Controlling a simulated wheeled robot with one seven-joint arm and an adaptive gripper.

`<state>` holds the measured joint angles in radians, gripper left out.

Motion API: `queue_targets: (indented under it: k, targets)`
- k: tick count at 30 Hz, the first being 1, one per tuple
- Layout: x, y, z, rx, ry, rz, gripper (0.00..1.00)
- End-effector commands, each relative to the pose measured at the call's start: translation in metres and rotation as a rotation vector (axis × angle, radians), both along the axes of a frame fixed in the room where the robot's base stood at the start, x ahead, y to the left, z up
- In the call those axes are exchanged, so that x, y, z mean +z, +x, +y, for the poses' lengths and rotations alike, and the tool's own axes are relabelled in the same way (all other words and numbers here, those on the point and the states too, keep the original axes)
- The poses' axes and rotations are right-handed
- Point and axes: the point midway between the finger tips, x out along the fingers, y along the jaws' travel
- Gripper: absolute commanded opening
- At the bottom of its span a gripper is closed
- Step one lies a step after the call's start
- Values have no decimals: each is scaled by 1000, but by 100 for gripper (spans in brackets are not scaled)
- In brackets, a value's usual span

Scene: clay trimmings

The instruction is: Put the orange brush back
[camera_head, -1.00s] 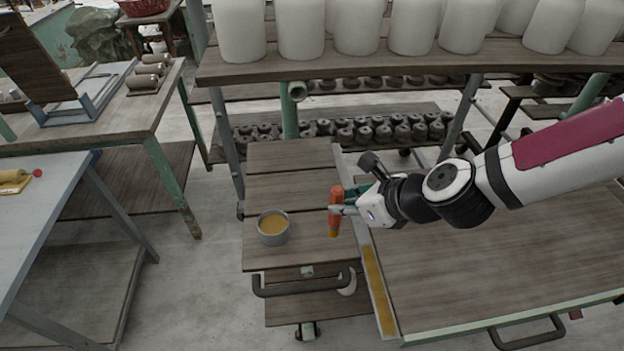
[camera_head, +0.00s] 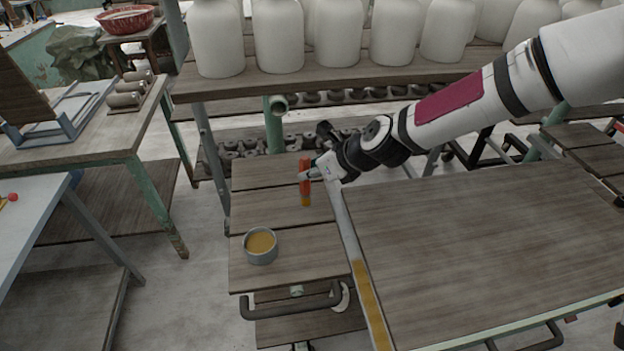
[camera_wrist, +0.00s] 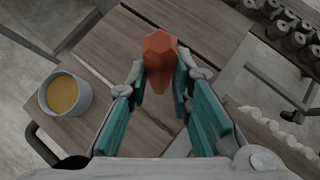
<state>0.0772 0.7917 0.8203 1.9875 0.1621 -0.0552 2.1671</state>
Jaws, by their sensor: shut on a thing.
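The orange brush (camera_head: 305,183) is upright in my gripper (camera_head: 312,174), above the wooden cart top. Its lower end is yellowish in the head view. In the wrist view my gripper (camera_wrist: 161,92) has its teal fingers on both sides of the brush (camera_wrist: 160,50), shut on it. A grey round pot (camera_head: 261,247) with yellow-brown contents stands on the cart's near part, below and left of the brush. The pot also shows at the left of the wrist view (camera_wrist: 65,96). I cannot tell how high the brush is above the boards.
A long shelf (camera_head: 330,84) with several tall white jars stands behind, with dark round pieces on lower shelves. A larger wooden table (camera_head: 480,245) is to the right, with a yellow-stained strip (camera_head: 368,300) along its left edge. The cart boards (camera_head: 265,208) around the pot are clear.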

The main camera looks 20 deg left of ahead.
Motion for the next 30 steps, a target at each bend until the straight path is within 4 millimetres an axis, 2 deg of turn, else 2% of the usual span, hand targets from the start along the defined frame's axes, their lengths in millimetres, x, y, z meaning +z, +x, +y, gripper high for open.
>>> queue_targets:
  k: [3,6,17,18,21,30]
  targets:
    - [-17,-2,0,1,-1,4,0]
    - [-25,-1,0,-1,1,2,0]
    - [-29,-1,0,0,1,1,0]
    - [-30,-1,-1,1,0,1,22]
    - [-29,-1,0,0,0,0,40]
    - [-28,-1,-1,0,0,0,40]
